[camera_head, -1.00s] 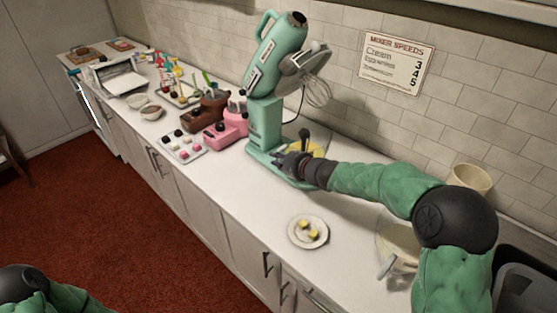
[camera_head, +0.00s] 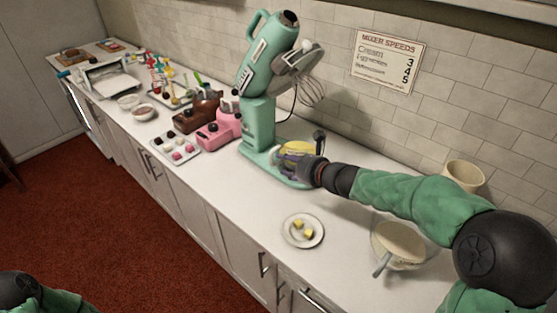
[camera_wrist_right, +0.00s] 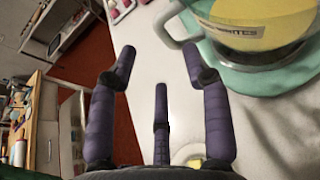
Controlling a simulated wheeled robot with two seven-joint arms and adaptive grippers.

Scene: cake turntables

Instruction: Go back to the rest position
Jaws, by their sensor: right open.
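My right gripper (camera_head: 290,163) is low over the counter at the foot of the green stand mixer (camera_head: 258,115). In the right wrist view its purple fingers (camera_wrist_right: 160,85) are spread with nothing between them. A glass bowl with yellow contents (camera_wrist_right: 245,25) sits on the mixer's base, just beyond the fingers and apart from them; in the head view the gripper partly hides the yellow contents (camera_head: 301,147). The mixer head is tilted up with its whisk (camera_head: 311,92) hanging in the air. My left arm shows only at the bottom left corner, and its gripper is out of frame.
A plate with yellow pieces (camera_head: 303,243) and a bowl with a handle or utensil (camera_head: 399,242) stand on the white counter (camera_head: 245,205). A cream pot (camera_head: 462,176) is by the wall. Pink (camera_head: 215,136) and brown containers and a tray of sweets (camera_head: 176,158) lie left of the mixer.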

